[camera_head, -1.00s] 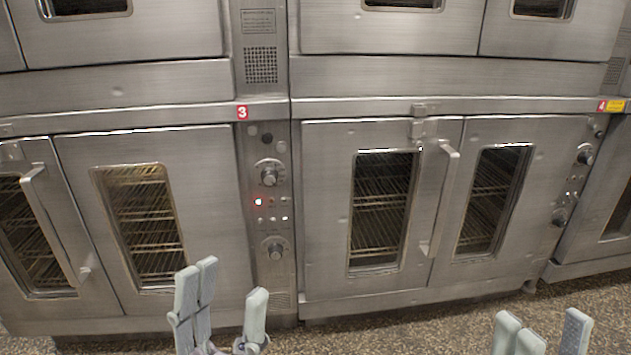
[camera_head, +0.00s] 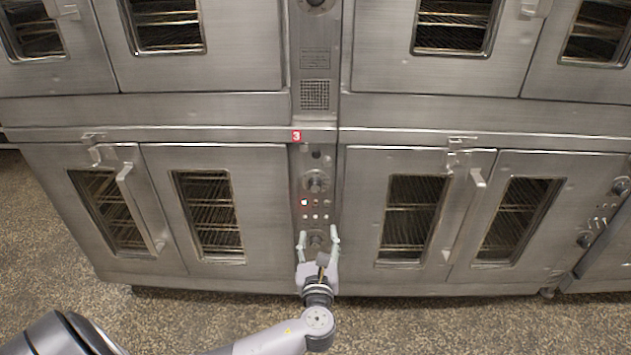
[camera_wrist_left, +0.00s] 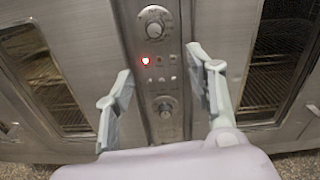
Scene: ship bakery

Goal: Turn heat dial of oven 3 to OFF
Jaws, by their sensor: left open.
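Oven 3 (camera_head: 215,155) carries a red label "3" (camera_head: 296,135) above its narrow control panel. The panel has an upper dial (camera_head: 315,184), a lit red lamp (camera_head: 304,202), small switches and a lower dial (camera_head: 316,239). In the left wrist view the upper dial (camera_wrist_left: 154,24) is near the top, and the lower dial (camera_wrist_left: 165,107) lies between the fingers. My left gripper (camera_head: 318,236) is open in front of the lower dial, fingers on either side of it. I cannot tell whether they touch it. The dial markings are too small to read. My right gripper is out of view.
Oven doors with windows flank the panel, with door handles (camera_head: 138,208) and (camera_head: 462,214) standing out from them. More ovens sit above. The speckled floor (camera_head: 450,325) in front is clear apart from my left arm.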

